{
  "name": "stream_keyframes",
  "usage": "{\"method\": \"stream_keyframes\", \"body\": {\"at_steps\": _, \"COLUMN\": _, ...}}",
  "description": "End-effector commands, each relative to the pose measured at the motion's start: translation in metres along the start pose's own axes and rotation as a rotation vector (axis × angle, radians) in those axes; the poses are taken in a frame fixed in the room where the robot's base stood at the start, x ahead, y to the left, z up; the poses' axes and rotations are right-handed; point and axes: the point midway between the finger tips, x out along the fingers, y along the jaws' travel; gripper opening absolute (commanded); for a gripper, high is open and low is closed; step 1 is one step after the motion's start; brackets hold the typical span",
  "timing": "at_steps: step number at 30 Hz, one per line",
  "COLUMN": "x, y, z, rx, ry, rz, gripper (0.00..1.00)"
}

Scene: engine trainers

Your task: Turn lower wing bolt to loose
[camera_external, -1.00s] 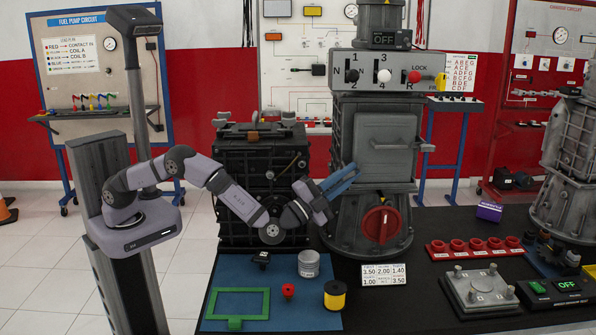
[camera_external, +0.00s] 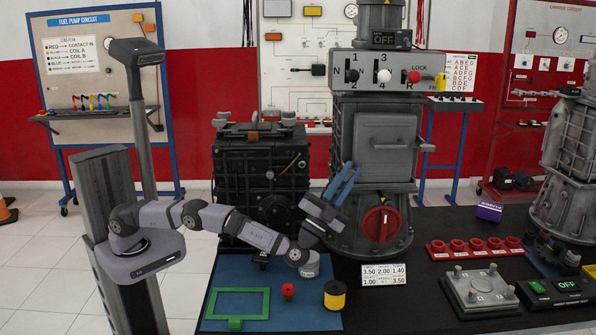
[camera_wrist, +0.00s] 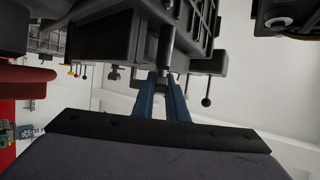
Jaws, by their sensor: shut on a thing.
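My gripper (camera_external: 350,170) has blue fingers that point up in front of the grey machine tower (camera_external: 372,140) in the external view. In the wrist view, my gripper (camera_wrist: 161,76) is closed, its fingertips around a small metal part below a grey rod (camera_wrist: 168,50). I take this part to be the lower wing bolt. It is mostly hidden between the fingertips, so its wings and angle cannot be made out. In the external view I cannot make out the bolt at the fingertips.
A black engine block (camera_external: 262,175) stands left of the tower. A red knob (camera_external: 381,224) is right of my wrist.

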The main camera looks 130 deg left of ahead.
Motion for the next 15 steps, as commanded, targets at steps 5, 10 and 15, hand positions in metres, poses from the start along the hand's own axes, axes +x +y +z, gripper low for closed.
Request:
{"method": "stream_keyframes", "body": {"at_steps": 5, "x": -0.0004, "y": 0.0007, "z": 0.0009, "rx": -0.001, "ry": -0.001, "rz": -0.006, "gripper": 0.00}}
{"method": "stream_keyframes", "body": {"at_steps": 10, "x": -0.0002, "y": 0.0005, "z": 0.0008, "rx": -0.001, "ry": -0.001, "rz": -0.006, "gripper": 0.00}}
{"method": "stream_keyframes", "body": {"at_steps": 15, "x": -0.0002, "y": 0.0005, "z": 0.0008, "rx": -0.001, "ry": -0.001, "rz": -0.006, "gripper": 0.22}}
